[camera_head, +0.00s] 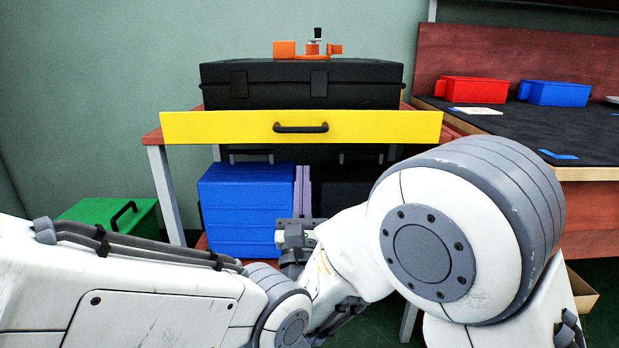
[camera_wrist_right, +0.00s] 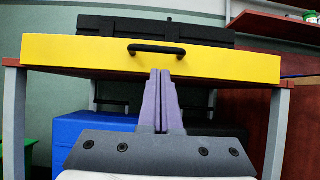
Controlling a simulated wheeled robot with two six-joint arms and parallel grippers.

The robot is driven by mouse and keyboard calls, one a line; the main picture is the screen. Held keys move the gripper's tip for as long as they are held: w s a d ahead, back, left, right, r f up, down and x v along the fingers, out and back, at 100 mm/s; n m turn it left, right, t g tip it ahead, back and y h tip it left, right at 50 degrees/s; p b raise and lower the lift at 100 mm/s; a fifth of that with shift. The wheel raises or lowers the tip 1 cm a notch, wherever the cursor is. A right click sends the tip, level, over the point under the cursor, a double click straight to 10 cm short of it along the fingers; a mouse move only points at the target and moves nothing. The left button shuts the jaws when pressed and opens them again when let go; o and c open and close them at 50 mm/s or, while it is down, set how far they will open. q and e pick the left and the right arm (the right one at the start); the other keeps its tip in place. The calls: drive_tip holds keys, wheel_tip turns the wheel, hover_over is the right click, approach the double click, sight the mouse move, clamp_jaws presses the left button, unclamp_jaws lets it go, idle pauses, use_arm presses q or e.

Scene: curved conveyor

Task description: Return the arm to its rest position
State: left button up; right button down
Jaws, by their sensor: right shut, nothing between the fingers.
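My right gripper (camera_head: 302,168) points forward, low in front of the yellow drawer front, with its slim purple-grey fingers seen between the blue case and a dark case. In the right wrist view the two fingers of this gripper (camera_wrist_right: 160,72) lie together, shut and empty, with their tips just below the black drawer handle (camera_wrist_right: 156,48). I cannot tell whether they touch the drawer. My right arm (camera_head: 430,250) is bent, and its large joint fills the right foreground. White arm links also cross the lower left. My left gripper is not in view.
The yellow drawer front (camera_head: 225,127) spans the table. A black case (camera_head: 225,88) on top carries an orange object (camera_head: 285,49). A blue case (camera_head: 240,205) and a green box (camera_head: 85,212) stand below. At right a dark workbench (camera_head: 560,128) holds a red bin (camera_head: 472,91) and blue bin (camera_head: 552,94).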

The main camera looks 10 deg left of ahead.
drive_tip(key=s+d+m+g+h+p, duration=0.2)
drive_tip(key=d+m+g+h+p, duration=0.2)
drive_tip(key=d+m+g+h, duration=0.45)
drive_tip(key=s+d+m+g+h+p, duration=0.35)
drive_tip(key=d+m+h, duration=0.2)
drive_tip(key=d, duration=0.65)
drive_tip(key=s+d+f+m+g+y+p, duration=0.1)
drive_tip(key=s+d+f+m+g+p, duration=0.15)
drive_tip(key=s+g, duration=0.2)
drive_tip(key=s+d+f+m+g+y+p, duration=0.1)
drive_tip(key=s+f+m+g+y+p, duration=0.15)
drive_tip(key=s+m, duration=0.2)
drive_tip(key=s+a+m+g+y+p, duration=0.4)
drive_tip(key=s+a+m+y, duration=0.1)
drive_tip(key=s, duration=0.5)
drive_tip(key=s+a+r+m+g+y+p, duration=0.1)
drive_tip(key=s+a+r+m+y+p, duration=0.25)
drive_tip(key=a, duration=0.35)
wheel_tip(320, 180, up, 36)
drive_tip(key=p, duration=3.6)
drive_tip(key=shift+r, duration=0.2)
drive_tip(key=shift+a, duration=0.1)
